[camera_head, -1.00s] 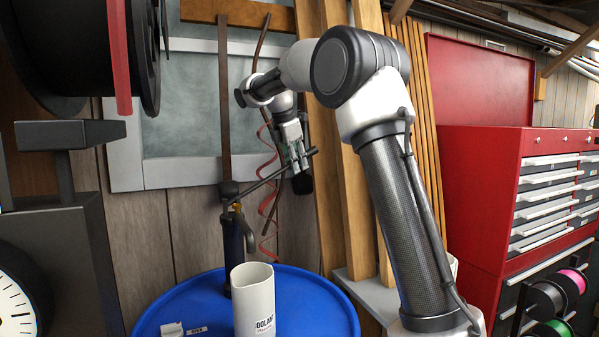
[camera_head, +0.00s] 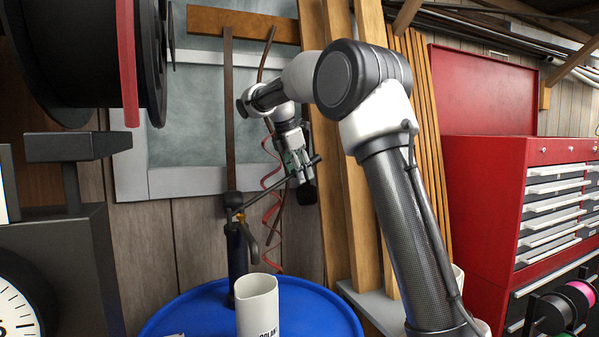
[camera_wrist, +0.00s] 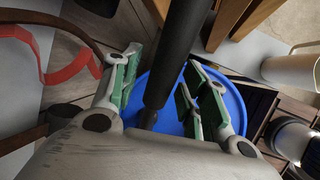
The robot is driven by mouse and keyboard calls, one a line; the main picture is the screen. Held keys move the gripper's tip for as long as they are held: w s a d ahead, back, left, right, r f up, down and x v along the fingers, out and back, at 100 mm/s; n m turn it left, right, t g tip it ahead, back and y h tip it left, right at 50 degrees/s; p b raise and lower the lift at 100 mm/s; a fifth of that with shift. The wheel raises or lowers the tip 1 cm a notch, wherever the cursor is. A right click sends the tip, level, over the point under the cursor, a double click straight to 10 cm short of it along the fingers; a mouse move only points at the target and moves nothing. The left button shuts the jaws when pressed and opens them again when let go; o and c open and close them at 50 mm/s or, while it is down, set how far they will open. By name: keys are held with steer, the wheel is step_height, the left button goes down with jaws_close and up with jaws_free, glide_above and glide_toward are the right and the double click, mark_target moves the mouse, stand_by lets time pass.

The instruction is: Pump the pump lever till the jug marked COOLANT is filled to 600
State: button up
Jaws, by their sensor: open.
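The white jug (camera_head: 257,308) stands on the blue drum top (camera_head: 306,312); only part of its COOLANT label shows at the frame's bottom, and its fill level is hidden. The dark pump (camera_head: 237,252) rises behind it, its spout (camera_head: 251,242) bent down above the jug. The pump lever (camera_head: 270,187) slants up to the right to my gripper (camera_head: 299,168). In the wrist view, the black lever handle (camera_wrist: 172,62) passes between the spread fingers of my gripper (camera_wrist: 160,88). The fingers are open around it, with gaps visible on both sides.
A red coiled hose (camera_head: 271,195) hangs behind the lever. Wooden planks (camera_head: 345,190) lean just right of my gripper. A red tool cabinet (camera_head: 480,190) stands at right. A black reel (camera_head: 95,60) and a dark stand with a dial (camera_head: 22,310) are at left.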

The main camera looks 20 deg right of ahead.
steer(key=v, duration=1.2)
steer(key=x, duration=0.4)
steer(key=d+x, duration=0.1)
steer(key=x, duration=0.2)
steer(key=d+r+x, duration=0.1)
steer(key=x, duration=0.3)
steer(key=shift+d+f, duration=0.25)
steer(key=shift+f, duration=0.05)
steer(key=shift+c, duration=0.3)
jaws_close()
